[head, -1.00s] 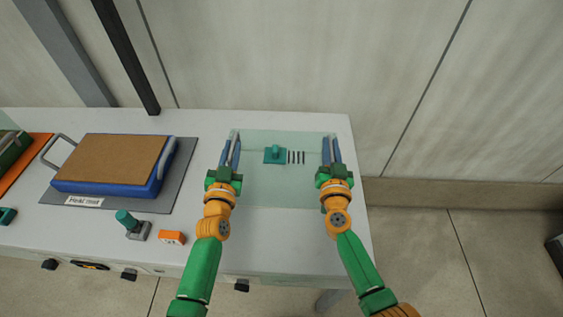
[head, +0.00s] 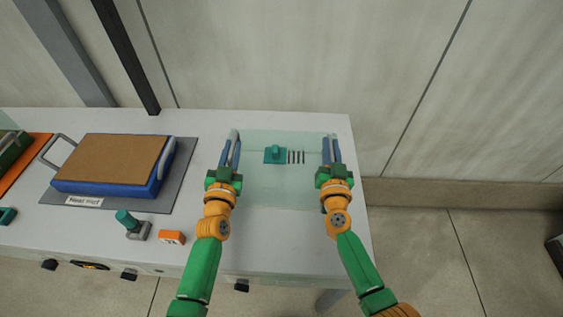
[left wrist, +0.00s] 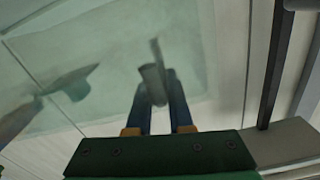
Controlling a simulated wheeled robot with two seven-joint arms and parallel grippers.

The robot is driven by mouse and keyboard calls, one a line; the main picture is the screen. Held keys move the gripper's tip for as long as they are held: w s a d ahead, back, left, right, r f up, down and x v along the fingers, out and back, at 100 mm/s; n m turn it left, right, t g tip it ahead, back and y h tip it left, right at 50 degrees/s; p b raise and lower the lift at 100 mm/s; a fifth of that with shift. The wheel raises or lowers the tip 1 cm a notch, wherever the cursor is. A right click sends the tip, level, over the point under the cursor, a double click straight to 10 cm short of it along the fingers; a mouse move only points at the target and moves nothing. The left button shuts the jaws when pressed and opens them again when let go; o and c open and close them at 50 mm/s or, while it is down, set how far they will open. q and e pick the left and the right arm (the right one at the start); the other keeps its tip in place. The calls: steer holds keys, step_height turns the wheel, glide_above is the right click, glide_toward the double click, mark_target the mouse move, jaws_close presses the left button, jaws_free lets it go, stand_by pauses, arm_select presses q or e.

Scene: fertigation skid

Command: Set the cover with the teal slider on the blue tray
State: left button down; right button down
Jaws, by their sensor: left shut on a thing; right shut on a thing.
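The cover is a clear pale-green panel (head: 285,187), with a teal slider (head: 274,155) and several dark slots near its middle. My left gripper (head: 233,142) is shut on a grey grip at the cover's left side. That grip shows between the blue fingers in the left wrist view (left wrist: 152,86). My right gripper (head: 331,146) is shut on the cover's right side; its fingers hide the exact hold. The cover is over the right part of the table; its height is hard to tell. The blue tray (head: 158,180), with a brown top surface, sits at the left on a grey mat.
A white label (head: 84,201) lies at the mat's front. A teal-knobbed grey fitting (head: 137,227) and an orange block (head: 172,237) stand near the table's front edge. A green case (head: 12,150) on an orange mat is at the far left. A wall rises behind the table (head: 205,130).

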arm_select(q)
steer(key=shift+d, duration=0.1)
